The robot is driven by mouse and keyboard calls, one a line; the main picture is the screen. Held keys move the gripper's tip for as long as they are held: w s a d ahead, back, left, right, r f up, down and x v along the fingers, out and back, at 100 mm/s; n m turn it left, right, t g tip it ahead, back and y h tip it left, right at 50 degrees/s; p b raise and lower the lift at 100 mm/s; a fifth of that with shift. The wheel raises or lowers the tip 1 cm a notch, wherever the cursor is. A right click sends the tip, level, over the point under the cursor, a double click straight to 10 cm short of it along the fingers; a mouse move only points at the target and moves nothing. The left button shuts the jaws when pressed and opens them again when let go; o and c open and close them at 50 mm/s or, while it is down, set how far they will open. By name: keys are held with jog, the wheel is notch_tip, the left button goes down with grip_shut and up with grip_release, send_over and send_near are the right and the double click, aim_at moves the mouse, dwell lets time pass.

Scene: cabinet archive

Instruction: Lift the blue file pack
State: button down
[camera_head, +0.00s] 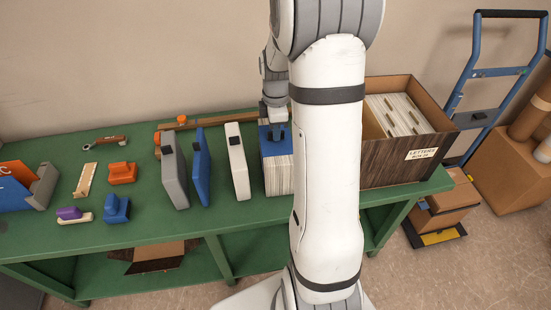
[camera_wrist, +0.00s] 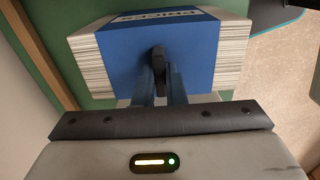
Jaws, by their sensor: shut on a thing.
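The blue file pack (camera_head: 277,167) is a stack of white sheets with a blue cover band, standing on the green table (camera_head: 125,235) partly behind my arm. It also shows in the wrist view (camera_wrist: 200,45), with lettering on its band and page edges on both sides. My gripper (camera_head: 277,132) is at the top of the pack. In the wrist view my gripper (camera_wrist: 160,70) has its fingers close together on a dark tab at the middle of the band. I cannot tell whether the pack touches the table.
A grey binder (camera_head: 174,178), a blue binder (camera_head: 201,168) and a white binder (camera_head: 237,162) stand left of the pack. A wooden letters box (camera_head: 395,155) full of papers stands to the right. Small tools and blocks lie at the left of the table.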

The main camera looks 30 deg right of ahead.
jog(key=shift+r, duration=0.1)
jog(key=shift+r+p, duration=1.8)
jog(key=shift+r, duration=0.65)
